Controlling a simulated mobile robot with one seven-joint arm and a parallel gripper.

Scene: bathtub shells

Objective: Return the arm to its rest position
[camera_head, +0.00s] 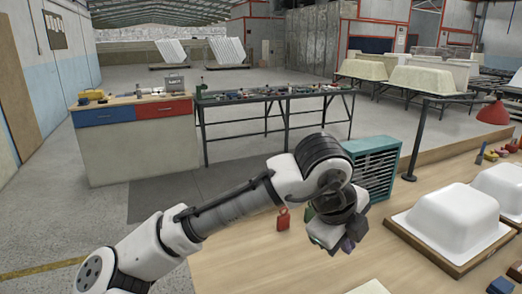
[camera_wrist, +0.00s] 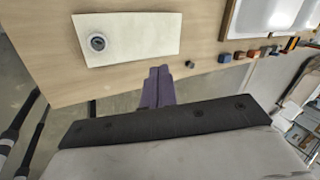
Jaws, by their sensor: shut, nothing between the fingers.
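My arm reaches from the lower left of the head view up to the middle, bends at a dark joint, and points down over the wooden table (camera_head: 255,262). My gripper (camera_head: 340,240) hangs over the table in front of a teal drawer cabinet and is partly hidden by the wrist. In the wrist view the two purple-grey fingers (camera_wrist: 159,75) lie side by side, shut and empty. They are near the table's edge, below a cream panel (camera_wrist: 145,45) with a dark round piece on it.
The teal drawer cabinet (camera_head: 378,172) stands close behind my gripper, with a small red item (camera_head: 283,219) to its left. White tub shells (camera_head: 452,222) lie on boards at right. A red lamp (camera_head: 493,113) stands behind them. A drawer bench (camera_head: 135,112) is farther back, beyond open floor.

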